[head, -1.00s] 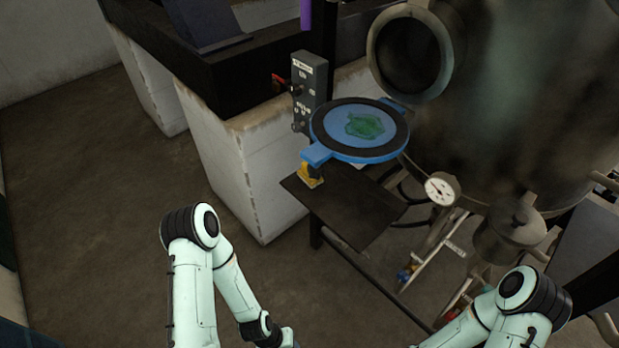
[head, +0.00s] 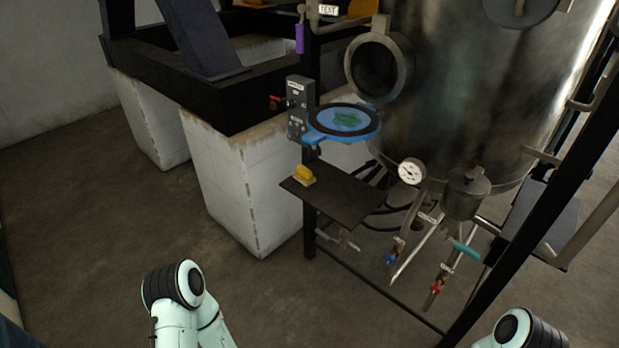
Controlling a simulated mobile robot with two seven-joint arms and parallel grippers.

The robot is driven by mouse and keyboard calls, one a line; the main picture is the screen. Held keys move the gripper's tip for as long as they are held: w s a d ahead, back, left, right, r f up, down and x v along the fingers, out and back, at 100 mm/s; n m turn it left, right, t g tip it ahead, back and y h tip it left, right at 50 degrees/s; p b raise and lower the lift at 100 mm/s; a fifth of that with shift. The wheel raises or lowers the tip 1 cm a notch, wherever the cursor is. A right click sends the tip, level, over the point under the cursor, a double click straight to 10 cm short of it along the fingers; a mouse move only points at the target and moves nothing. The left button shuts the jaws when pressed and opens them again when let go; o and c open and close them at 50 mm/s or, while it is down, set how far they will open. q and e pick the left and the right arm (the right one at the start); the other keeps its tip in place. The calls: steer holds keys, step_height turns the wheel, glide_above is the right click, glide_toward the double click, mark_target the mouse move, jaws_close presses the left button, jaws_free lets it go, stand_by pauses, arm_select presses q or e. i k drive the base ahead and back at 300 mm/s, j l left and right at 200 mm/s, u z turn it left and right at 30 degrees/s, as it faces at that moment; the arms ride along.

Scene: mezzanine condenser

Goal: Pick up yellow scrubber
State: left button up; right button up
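The yellow scrubber (head: 305,175) is a small yellow block near the back left edge of a dark shelf (head: 345,200). It sits just below the round blue cover. My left arm shows at the bottom left and my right arm at the bottom right, both well below and in front of the shelf. Neither gripper is in the picture.
The blue round cover (head: 314,133) hangs above the shelf beside a grey control box (head: 300,108). The large metal tank (head: 490,90), a gauge (head: 411,171) and pipes stand to the right. A white concrete block (head: 245,190) stands to the left. The floor in front is clear.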

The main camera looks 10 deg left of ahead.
mark_target(304, 175)
steer(key=z, duration=0.45)
steer(key=k+z, duration=0.15)
steer(key=z, duration=0.8)
steer(key=i+j, duration=0.1)
steer(key=j, duration=0.5)
steer(key=i+j, duration=0.15)
steer(key=j, duration=0.45)
steer(key=i+j+z, duration=0.1)
steer(key=j, duration=0.5)
steer(key=i+j, duration=0.15)
steer(key=j, duration=0.5)
steer(key=i+j, duration=0.1)
steer(key=j, duration=0.5)
